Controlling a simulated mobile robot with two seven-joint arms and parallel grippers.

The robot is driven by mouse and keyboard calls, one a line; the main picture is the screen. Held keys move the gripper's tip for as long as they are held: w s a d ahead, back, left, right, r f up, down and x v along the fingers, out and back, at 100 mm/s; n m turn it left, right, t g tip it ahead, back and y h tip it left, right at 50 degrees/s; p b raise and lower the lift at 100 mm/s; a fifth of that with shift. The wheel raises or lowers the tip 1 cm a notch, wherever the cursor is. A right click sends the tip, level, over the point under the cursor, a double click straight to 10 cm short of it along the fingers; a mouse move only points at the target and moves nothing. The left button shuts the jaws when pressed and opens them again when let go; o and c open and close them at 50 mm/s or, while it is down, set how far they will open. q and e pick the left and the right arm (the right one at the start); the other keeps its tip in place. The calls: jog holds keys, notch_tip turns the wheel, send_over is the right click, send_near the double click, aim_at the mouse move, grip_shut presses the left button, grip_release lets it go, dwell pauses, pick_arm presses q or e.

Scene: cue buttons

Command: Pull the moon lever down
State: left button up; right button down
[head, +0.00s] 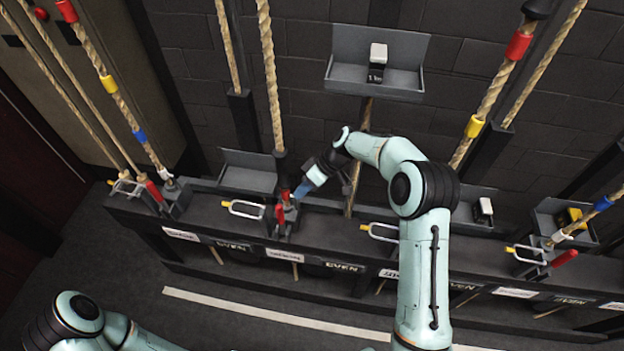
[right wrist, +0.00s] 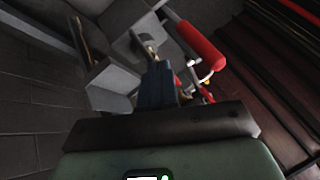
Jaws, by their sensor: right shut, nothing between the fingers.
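A red-handled lever (head: 280,214) stands upright on the dark rail, left of centre in the head view. Its red handle (right wrist: 200,45) also shows large in the right wrist view. Similar red-handled levers stand at the far left (head: 154,192) and the right (head: 565,258). I cannot make out which one is marked moon. My right gripper (head: 301,191) is shut and empty, just right of the middle lever. Its blue fingers (right wrist: 157,85) point toward the lever's mount in the right wrist view. Whether they touch it is unclear. My left gripper is out of view.
Ropes with coloured bands rise from the rail (head: 335,225); one rope (head: 270,80) stands directly behind the middle lever. Pale wire loops (head: 245,209) stick out in front. A grey wall tray (head: 405,80) holds a small block. White labels (head: 284,255) line the front.

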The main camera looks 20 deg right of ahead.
aim_at(281, 221)
jog(key=a, duration=0.1)
jog(key=a+f, duration=0.1)
jog(key=s+a, duration=0.1)
jog(key=shift+a+f, duration=0.15)
jog(key=shift+a, duration=0.05)
jog(key=shift+s+a, duration=0.3)
jog(key=shift+a, duration=0.25)
